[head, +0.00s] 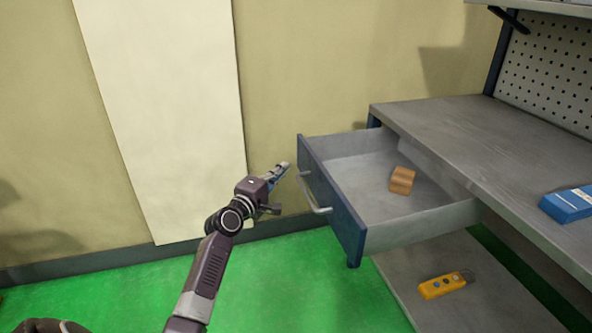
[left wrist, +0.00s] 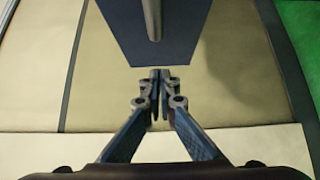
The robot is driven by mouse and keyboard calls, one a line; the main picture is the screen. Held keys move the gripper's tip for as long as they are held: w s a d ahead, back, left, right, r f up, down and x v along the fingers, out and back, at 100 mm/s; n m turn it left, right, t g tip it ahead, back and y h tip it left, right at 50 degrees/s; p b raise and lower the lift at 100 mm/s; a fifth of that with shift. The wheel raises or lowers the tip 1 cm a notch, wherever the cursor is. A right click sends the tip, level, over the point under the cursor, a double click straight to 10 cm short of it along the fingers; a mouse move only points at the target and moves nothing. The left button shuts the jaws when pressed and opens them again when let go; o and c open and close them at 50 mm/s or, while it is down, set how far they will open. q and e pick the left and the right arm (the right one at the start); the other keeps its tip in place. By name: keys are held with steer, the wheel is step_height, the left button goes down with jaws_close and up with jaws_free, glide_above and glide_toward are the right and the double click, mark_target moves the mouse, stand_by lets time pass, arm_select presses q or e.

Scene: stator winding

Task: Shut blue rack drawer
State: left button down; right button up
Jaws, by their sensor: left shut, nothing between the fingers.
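The blue-fronted drawer (head: 333,202) of the grey workbench stands pulled out in the head view, with a pale bar handle (head: 313,194) on its front. A small brown wooden block (head: 402,180) lies inside it. My left gripper (head: 284,168) is shut and empty, just left of the drawer front near its far end. In the left wrist view the shut fingertips (left wrist: 161,74) are below the blue drawer front (left wrist: 185,35) and the handle (left wrist: 151,15); I cannot tell whether they touch. My right gripper does not show.
The workbench top (head: 460,125) holds a blue box (head: 568,204). A yellow device with buttons (head: 445,285) lies on the lower shelf (head: 400,270). A wall with a pale panel (head: 165,110) stands behind. The green floor (head: 290,290) before the drawer is clear.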

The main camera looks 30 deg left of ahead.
mark_target(302, 161)
arm_select(q)
steer(key=w+d, duration=0.2)
steer(key=w, duration=0.1)
steer(key=shift+d, duration=0.25)
steer(key=shift+w, duration=0.15)
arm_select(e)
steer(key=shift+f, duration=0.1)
arm_select(q)
steer(key=shift+w+d, duration=0.1)
steer(key=shift+d, duration=0.05)
